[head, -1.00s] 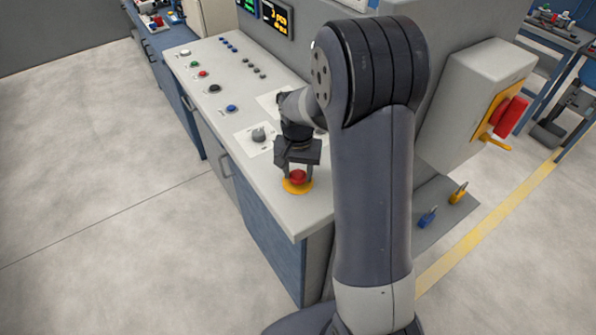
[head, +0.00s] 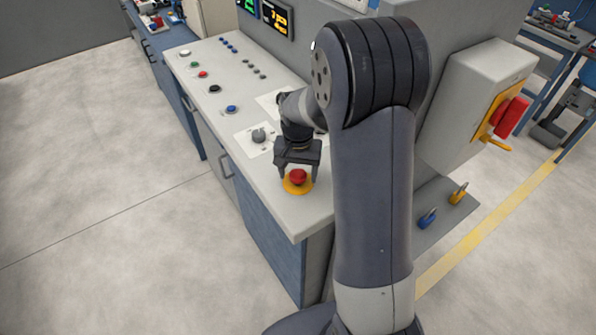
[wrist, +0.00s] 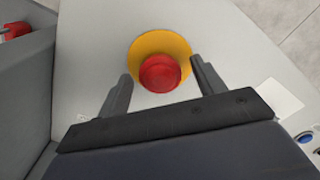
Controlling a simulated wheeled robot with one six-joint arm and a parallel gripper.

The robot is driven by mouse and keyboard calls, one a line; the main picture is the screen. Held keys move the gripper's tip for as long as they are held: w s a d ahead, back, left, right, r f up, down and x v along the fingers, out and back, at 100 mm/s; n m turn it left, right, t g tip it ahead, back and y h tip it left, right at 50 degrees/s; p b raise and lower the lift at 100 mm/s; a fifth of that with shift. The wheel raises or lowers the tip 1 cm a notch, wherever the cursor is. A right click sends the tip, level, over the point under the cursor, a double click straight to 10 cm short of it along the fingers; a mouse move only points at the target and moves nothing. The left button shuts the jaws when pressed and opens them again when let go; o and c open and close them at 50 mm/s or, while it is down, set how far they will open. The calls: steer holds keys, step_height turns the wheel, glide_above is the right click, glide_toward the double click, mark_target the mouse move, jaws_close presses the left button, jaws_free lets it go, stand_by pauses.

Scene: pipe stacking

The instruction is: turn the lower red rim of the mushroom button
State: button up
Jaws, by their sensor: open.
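The red mushroom button (head: 298,176) sits on a yellow round base plate (head: 297,189) near the front corner of the grey console top. In the wrist view the red button (wrist: 160,73) shows its domed cap and lower rim, with the yellow plate (wrist: 143,48) around it. My gripper (head: 298,176) is open above the button, one finger on each side. In the wrist view the fingers of my gripper (wrist: 160,85) stand to the left and right of the button, apart from it. The gripper holds nothing.
A grey rotary knob (head: 259,134) and a blue button (head: 232,109) are further back on the console (head: 262,185). A grey box with a red switch handle (head: 510,117) stands right of my arm. Blue and yellow padlocks (head: 428,218) lie below it.

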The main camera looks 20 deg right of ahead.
step_height(320, 180, up, 11)
steer(key=shift+f+b, duration=0.15)
steer(key=shift+b, duration=0.3)
step_height(320, 180, down, 11)
steer(key=shift+p, duration=0.5)
stand_by(0.4)
